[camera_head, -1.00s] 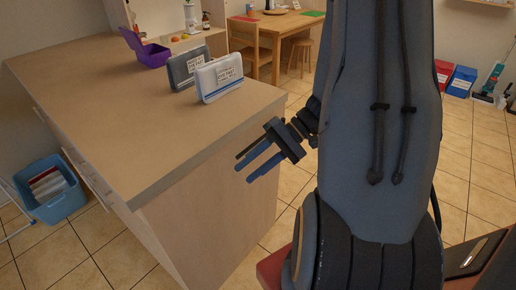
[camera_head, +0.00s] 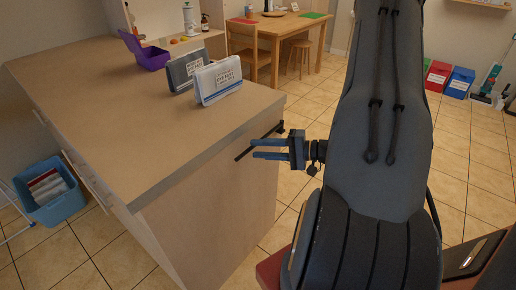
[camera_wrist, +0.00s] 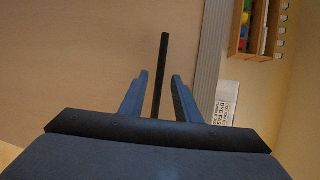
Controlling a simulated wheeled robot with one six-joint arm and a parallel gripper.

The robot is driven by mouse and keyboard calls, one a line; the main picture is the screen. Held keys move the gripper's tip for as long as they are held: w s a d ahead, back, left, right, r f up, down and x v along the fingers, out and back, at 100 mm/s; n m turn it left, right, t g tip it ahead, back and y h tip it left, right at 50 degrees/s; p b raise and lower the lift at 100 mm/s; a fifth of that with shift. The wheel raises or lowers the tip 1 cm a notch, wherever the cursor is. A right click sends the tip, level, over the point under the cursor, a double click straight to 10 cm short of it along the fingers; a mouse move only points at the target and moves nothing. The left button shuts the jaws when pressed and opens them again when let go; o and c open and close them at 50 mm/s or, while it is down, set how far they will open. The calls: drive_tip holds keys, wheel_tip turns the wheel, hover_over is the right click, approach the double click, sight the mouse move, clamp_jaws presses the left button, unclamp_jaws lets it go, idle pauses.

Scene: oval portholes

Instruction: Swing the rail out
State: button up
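The rail is a thin black bar (camera_head: 245,154) on the pale wooden end panel of the counter, just below the top's edge. It runs roughly parallel to that edge. My gripper (camera_head: 253,149) is at the rail, its two blue fingers pointing left towards the panel. In the wrist view, the rail (camera_wrist: 164,60) shows between the two fingers (camera_wrist: 160,77) and extends beyond their tips. The fingers are apart, with a gap on each side of the rail. I cannot tell how deep the rail sits between them. Its lower end is hidden behind my gripper in the wrist view.
The counter (camera_head: 130,110) fills the left, with two labelled packs (camera_head: 217,80) and a purple box (camera_head: 152,58) on top. A blue tub (camera_head: 48,192) stands on the floor at left. A table and chair (camera_head: 249,46) are behind. Tiled floor beyond the counter's end is clear.

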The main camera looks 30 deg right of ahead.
drive_tip(key=shift+w+a+f, duration=0.1)
drive_tip(key=shift+w+a, duration=0.3)
clamp_jaws()
